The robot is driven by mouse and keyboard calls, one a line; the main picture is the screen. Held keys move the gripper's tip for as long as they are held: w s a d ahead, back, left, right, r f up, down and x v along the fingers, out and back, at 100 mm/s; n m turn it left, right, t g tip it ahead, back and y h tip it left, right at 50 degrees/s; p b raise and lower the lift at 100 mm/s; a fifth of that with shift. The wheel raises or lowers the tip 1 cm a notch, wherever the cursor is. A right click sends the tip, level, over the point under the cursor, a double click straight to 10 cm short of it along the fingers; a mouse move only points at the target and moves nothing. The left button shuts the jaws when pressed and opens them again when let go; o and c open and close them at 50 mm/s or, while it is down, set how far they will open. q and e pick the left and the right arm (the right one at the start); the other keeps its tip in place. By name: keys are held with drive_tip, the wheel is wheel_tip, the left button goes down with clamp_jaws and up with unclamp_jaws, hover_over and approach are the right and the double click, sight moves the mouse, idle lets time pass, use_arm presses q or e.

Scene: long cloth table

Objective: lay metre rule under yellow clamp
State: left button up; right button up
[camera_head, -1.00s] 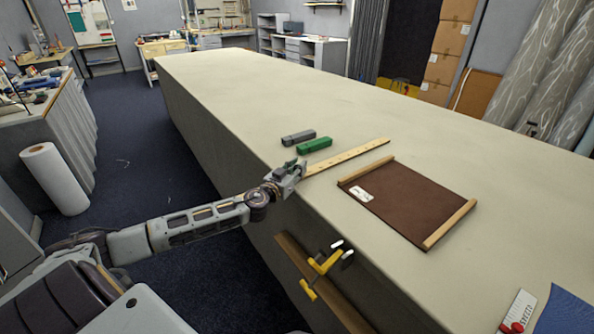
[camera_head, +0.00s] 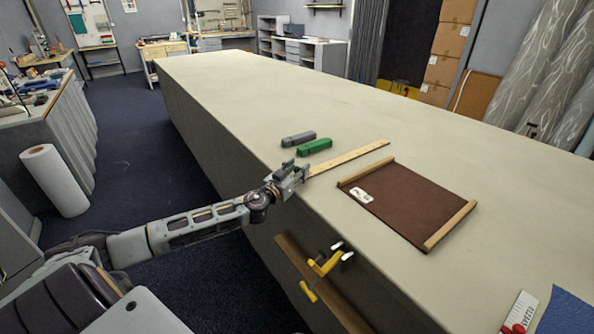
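The metre rule (camera_head: 350,155) is a long pale wooden strip on the table top, slanting from my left gripper toward the upper right. My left gripper (camera_head: 299,172) is over the table's left edge at the rule's near end. Its fingers cover that end, and I cannot tell whether they are closed on it. The yellow clamp (camera_head: 322,268) is below and to the right of the gripper, at the table's side, by a long wooden strip (camera_head: 340,307). The clamp is apart from the rule. My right gripper is not in view.
A grey block (camera_head: 298,138) and a green block (camera_head: 315,147) lie just beyond the rule. A brown board (camera_head: 405,203) with wooden end bars lies to its right. A white scale card (camera_head: 519,312) and blue cloth (camera_head: 565,312) are at lower right. The far table top is clear.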

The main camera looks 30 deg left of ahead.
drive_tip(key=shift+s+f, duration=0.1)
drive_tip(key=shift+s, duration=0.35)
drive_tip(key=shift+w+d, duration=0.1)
